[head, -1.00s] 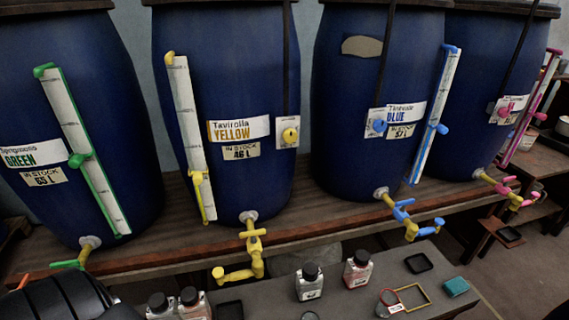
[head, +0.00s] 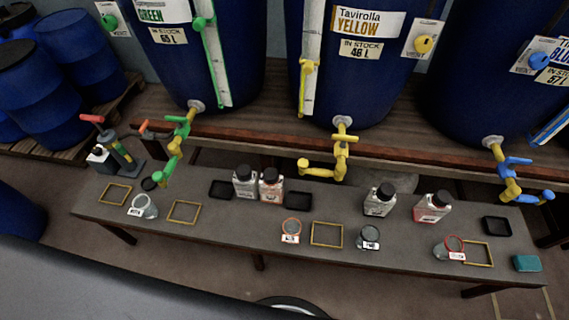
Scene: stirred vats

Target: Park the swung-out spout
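Three taps with jointed spouts show on the blue vats. The green spout (head: 172,160) reaches forward and down over the low bench. The yellow spout (head: 322,168) hangs below its tap and its end section points left. The blue spout (head: 527,192) turns to the right, with its end at the right edge of the view. I cannot tell for certain which one counts as swung out. Neither of my grippers is in view.
The low grey bench (head: 215,238) holds several bottles, small glass jars, black trays and yellow frames. A teal block (head: 527,263) lies at its right end. A red-handled tool (head: 118,150) stands at its left end. More blue drums (head: 65,75) stand at the far left.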

